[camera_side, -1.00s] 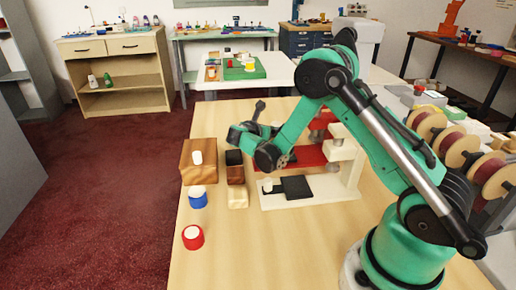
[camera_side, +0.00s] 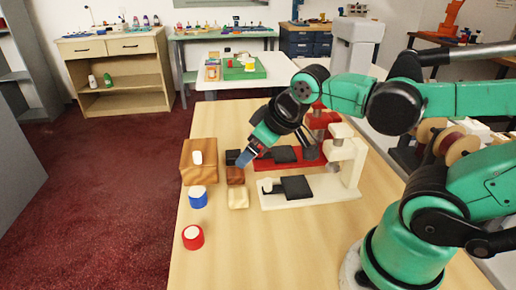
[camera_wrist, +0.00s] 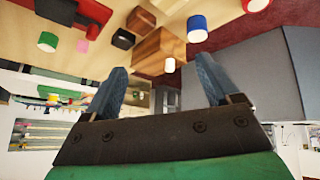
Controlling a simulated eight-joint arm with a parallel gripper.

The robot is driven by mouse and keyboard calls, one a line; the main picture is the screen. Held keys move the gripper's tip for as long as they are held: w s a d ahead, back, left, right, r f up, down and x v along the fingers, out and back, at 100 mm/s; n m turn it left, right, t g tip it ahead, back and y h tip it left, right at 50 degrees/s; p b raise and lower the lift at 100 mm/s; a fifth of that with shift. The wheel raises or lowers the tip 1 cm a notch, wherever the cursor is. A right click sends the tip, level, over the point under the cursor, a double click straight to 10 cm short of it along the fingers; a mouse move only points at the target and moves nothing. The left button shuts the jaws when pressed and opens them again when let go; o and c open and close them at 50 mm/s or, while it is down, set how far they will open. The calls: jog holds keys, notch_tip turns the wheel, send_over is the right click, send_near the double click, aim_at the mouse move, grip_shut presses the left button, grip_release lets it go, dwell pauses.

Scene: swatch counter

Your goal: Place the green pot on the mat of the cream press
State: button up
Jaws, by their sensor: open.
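The cream press (camera_side: 318,199) stands on the table with a flat black mat (camera_side: 296,187) on its base; nothing lies on the mat. A green pot with a pale top (camera_wrist: 47,41) shows at the left of the wrist view, near the red press. I cannot make it out in the side view, where my arm may hide it. My gripper (camera_side: 243,160) is tilted down and left, left of the presses, by the small blocks. In the wrist view its two fingers (camera_wrist: 162,72) are apart with nothing between them.
The red press (camera_side: 315,158) with its own dark mat stands behind the cream one. Left of the presses are a wooden block (camera_side: 198,173), black (camera_side: 233,157), brown (camera_side: 235,175) and tan (camera_side: 238,197) blocks, a blue pot (camera_side: 197,198) and a red pot (camera_side: 193,238). The front table is clear.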

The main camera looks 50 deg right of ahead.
jog(key=shift+o, duration=0.6)
jog(key=shift+s+a+f+m+y, duration=0.15)
jog(key=shift+s+a+m+y, duration=0.25)
jog(key=shift+s+a+m, duration=0.3)
jog(key=shift+w, duration=0.1)
jog(key=w+d+f+n+g+h, duration=0.1)
jog(key=w+d+n+h, duration=0.6)
jog(key=w+d+n, duration=0.45)
jog(key=w+d+f+n+g+h, duration=0.1)
jog(key=d+f+n+h, duration=0.1)
jog(key=d+f, duration=0.1)
jog(key=w+d+f+n+g+h, duration=0.1)
jog(key=d+f+n+h, duration=0.1)
jog(key=d, duration=0.4)
jog(key=w+d+f+n+h, duration=0.1)
jog(key=d+f+n, duration=0.3)
jog(key=d+f, duration=0.1)
jog(key=shift+f+n+g+h, duration=0.15)
jog(key=shift+n+g+h, duration=0.1)
jog(key=shift+g+h, duration=0.15)
jog(key=shift+d+f, duration=0.35)
jog(key=shift+d, duration=0.05)
jog(key=shift+x, duration=2.5)
